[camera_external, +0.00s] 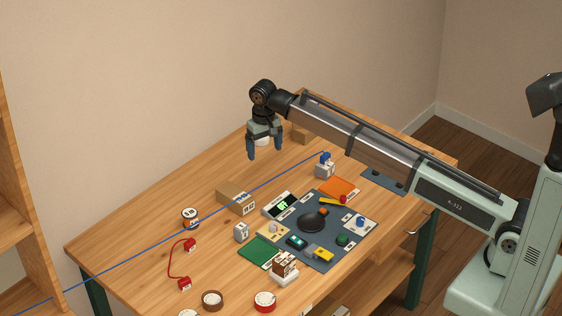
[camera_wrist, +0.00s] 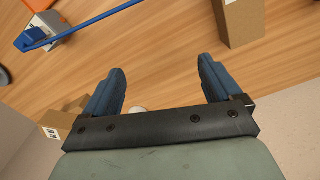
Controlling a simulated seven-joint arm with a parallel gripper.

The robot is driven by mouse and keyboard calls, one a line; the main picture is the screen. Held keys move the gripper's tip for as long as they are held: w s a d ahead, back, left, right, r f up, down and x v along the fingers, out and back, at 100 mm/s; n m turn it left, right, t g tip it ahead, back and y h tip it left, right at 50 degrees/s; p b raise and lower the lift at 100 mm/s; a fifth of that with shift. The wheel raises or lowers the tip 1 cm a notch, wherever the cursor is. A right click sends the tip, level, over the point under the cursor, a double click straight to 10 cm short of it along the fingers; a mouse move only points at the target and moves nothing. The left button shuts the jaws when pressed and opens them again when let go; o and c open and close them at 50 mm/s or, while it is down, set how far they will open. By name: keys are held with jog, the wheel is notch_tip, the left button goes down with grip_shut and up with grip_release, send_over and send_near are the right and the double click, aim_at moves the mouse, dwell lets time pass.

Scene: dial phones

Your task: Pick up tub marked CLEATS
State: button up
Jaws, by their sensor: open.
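My gripper (camera_external: 265,153) is open over the far left part of the table, pointing down, with its two blue fingers apart. They also show in the wrist view (camera_wrist: 162,75). A small whitish rounded thing (camera_external: 263,142) shows between or behind the fingers; in the wrist view a pale bit of something (camera_wrist: 137,109) is mostly hidden by the gripper's bar. I cannot tell whether it is a tub. A round white-topped container (camera_external: 190,213) with dark marking stands near the left table edge. No lettering is readable, so I cannot tell which thing is marked CLEATS.
Cardboard boxes stand near the gripper (camera_external: 301,134) and farther left (camera_external: 228,196). A blue cord (camera_external: 150,244) stretches from a grey-and-blue device (camera_external: 324,168). A dark mat (camera_external: 325,257) carries several small items. Round rolls (camera_external: 212,299) lie at the front. Bare wood lies between the boxes.

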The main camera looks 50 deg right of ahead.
jog(key=w+d+r+m, duration=0.2)
jog(key=w+d+m, duration=0.4)
jog(key=w+d, duration=1.15)
jog(key=shift+m, duration=0.9)
jog(key=f, duration=0.9)
jog(key=shift+s+a, duration=0.1)
jog(key=shift+s, duration=0.2)
jog(key=shift+a+f, duration=0.15)
jog(key=shift+f, duration=1.15)
jog(key=shift+a+f, duration=0.1)
jog(key=shift+f, duration=1.15)
jog(key=c, duration=1.2)
